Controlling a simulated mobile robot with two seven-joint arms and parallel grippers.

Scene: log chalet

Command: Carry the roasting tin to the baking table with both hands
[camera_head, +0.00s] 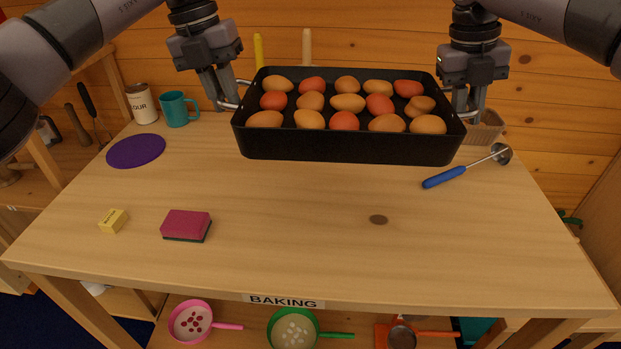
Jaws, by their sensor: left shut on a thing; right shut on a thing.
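The black roasting tin (340,148) hangs level between my two grippers, full of several brown and reddish egg-shaped items (347,102). It appears above the far part of the wooden table (290,220), whose front edge bears a BAKING label (284,301). My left gripper (232,103) is shut on the handle at the tin's left end. My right gripper (468,115) is shut at the tin's right end; the handle there is mostly hidden by the fingers. Whether the tin's base touches the tabletop is hard to tell.
On the table are a teal mug (177,109), a flour can (141,104), a purple disc (136,151), a yellow block (113,221), a red sponge (186,225) and a blue-handled tool (445,177). A basket (484,128) stands behind the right gripper. The table's middle and front right are mostly clear.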

